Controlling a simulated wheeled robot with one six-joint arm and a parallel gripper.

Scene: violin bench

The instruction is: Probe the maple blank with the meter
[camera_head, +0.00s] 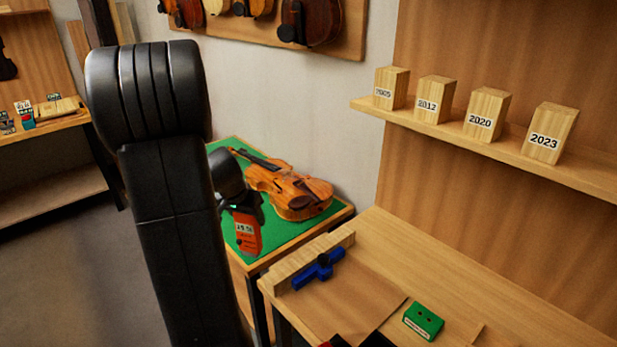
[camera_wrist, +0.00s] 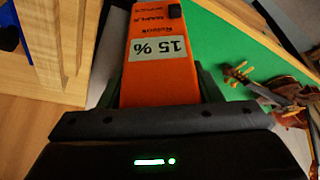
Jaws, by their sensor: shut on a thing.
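My gripper (camera_head: 243,204) is shut on an orange moisture meter (camera_head: 247,236), held in the air over the green-topped table. In the wrist view the meter (camera_wrist: 160,68) lies between the fingers, with a pale label reading 15 % and a black button. Its far tip is out of that view. A pale wooden block (camera_head: 313,262) stands on the left end of the bench, apart from the meter, with a blue tool (camera_head: 319,271) against it. Four-sided wooden blocks with year labels, such as 2012 (camera_head: 435,98) and 2023 (camera_head: 550,133), stand on the shelf. I cannot tell which wood is maple.
A violin (camera_head: 289,191) lies on the green-topped table (camera_head: 246,262) beside my gripper. The bench (camera_head: 480,287) carries a green box (camera_head: 423,321) near its front. The wall shelf (camera_head: 590,180) juts above the bench. More violins (camera_head: 310,22) hang on the wall.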

